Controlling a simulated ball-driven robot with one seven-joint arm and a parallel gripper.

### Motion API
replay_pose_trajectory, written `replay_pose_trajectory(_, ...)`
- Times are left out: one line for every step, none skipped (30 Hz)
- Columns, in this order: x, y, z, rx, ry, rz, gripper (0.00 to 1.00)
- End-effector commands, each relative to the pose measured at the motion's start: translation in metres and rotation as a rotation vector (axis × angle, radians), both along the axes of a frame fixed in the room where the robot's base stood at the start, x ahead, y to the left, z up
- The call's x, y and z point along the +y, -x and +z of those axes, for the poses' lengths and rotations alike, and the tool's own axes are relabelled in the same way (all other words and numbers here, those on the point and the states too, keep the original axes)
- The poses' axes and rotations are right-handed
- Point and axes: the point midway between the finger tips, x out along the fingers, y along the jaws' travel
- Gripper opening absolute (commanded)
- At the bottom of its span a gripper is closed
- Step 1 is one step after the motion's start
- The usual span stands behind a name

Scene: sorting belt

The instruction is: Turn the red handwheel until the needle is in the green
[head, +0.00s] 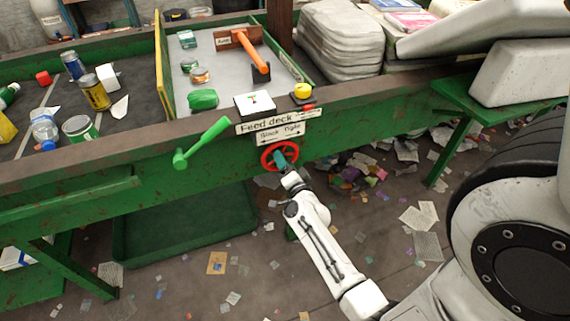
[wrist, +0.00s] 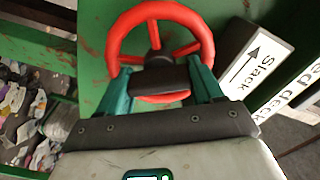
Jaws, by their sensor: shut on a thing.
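The red handwheel (head: 267,156) is on the green side of the belt frame, under the feed deck sign. In the wrist view the handwheel (wrist: 203,30) fills the upper middle, its lower rim partly hidden by my gripper. My gripper (head: 283,160) reaches the wheel from below right; in the wrist view its teal fingers (wrist: 160,88) stand on both sides of the wheel's lower part, shut on it. A white gauge plate (head: 254,104) sits on the frame's top above the wheel, with a small green mark and dark marks; I cannot tell where its needle points.
A green lever (head: 203,143) sticks out left of the wheel. A yellow button (head: 302,91) is on the top edge. The sign (head: 280,132) reads "Slack" and "Tight" with arrows. Cans and bottles lie on the belt at left. A green bench (head: 462,102) stands right.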

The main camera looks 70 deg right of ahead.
Motion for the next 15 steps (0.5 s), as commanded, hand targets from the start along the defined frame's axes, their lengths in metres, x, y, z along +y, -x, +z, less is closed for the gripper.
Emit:
replay_pose_trajectory(-0.0015, 0.0013, 0.0017, -0.010, -0.003, -0.005, 0.35)
replay_pose_trajectory(-0.0016, 0.0014, 0.0016, -0.014, -0.007, -0.005, 0.35)
replay_pose_trajectory(-0.0016, 0.0014, 0.0017, -0.019, -0.011, -0.005, 0.35)
replay_pose_trajectory(-0.0016, 0.0014, 0.0017, -0.022, -0.013, -0.005, 0.35)
replay_pose_trajectory(-0.0017, 0.0015, 0.0017, -0.024, -0.015, -0.005, 0.35)
replay_pose_trajectory(-0.0017, 0.0015, 0.0016, -0.026, -0.017, -0.005, 0.35)
replay_pose_trajectory(-0.0018, 0.0016, 0.0017, -0.028, -0.018, -0.005, 0.35)
replay_pose_trajectory(-0.0018, 0.0016, 0.0017, -0.029, -0.019, -0.005, 0.35)
replay_pose_trajectory(-0.0018, 0.0016, 0.0016, -0.029, -0.019, -0.005, 0.35)
replay_pose_trajectory(-0.0019, 0.0017, 0.0017, -0.029, -0.019, -0.005, 0.35)
replay_pose_trajectory(-0.0019, 0.0017, 0.0017, -0.028, -0.019, -0.006, 0.35)
replay_pose_trajectory(-0.0019, 0.0017, 0.0017, -0.029, -0.019, -0.005, 0.35)
replay_pose_trajectory(-0.0019, 0.0018, 0.0017, -0.028, -0.019, -0.006, 0.35)
replay_pose_trajectory(-0.0019, 0.0018, 0.0016, -0.027, -0.019, -0.006, 0.35)
replay_pose_trajectory(-0.0019, 0.0018, 0.0016, -0.027, -0.019, -0.006, 0.35)
